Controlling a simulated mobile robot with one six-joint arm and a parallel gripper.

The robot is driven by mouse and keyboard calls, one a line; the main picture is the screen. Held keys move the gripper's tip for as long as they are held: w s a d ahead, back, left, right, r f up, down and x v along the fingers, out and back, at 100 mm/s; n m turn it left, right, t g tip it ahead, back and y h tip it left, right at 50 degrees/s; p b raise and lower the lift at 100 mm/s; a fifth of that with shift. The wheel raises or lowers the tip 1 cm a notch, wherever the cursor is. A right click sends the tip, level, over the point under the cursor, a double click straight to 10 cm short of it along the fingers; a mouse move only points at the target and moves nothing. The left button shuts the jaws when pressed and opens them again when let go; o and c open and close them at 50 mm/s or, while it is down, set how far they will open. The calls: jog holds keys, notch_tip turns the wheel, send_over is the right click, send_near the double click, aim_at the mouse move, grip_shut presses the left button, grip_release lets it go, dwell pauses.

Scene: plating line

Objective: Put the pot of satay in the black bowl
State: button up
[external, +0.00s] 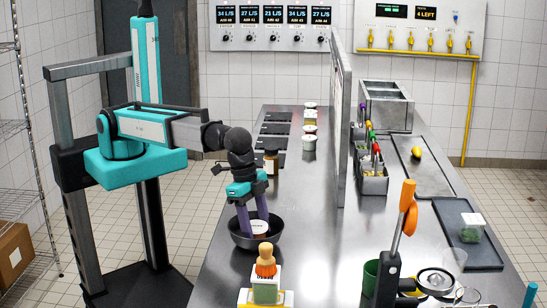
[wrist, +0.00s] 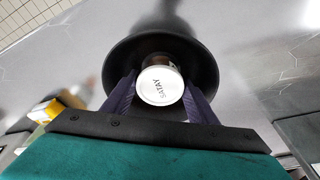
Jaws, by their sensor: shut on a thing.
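The pot of satay (wrist: 160,86) has a white lid lettered SATAY. My gripper (wrist: 160,100) is shut on it, with a purple finger on each side. The black bowl (wrist: 118,56) lies beneath and around the pot in the wrist view. In the external view, my gripper (external: 250,220) points down into the black bowl (external: 240,240) on the steel counter, and the pot (external: 260,228) shows between the fingers, within the bowl's rim. I cannot tell whether the pot's base touches the bowl's bottom.
Other pots (external: 309,142) and black mats (external: 275,129) lie farther back. A divider panel (external: 341,120) runs along the counter. The counter right of the bowl (external: 315,220) is clear.

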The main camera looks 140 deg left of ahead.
jog(key=o, duration=0.9)
jog(key=b+v, duration=0.2)
jog(key=v, duration=1)
jog(key=shift+d, duration=0.1)
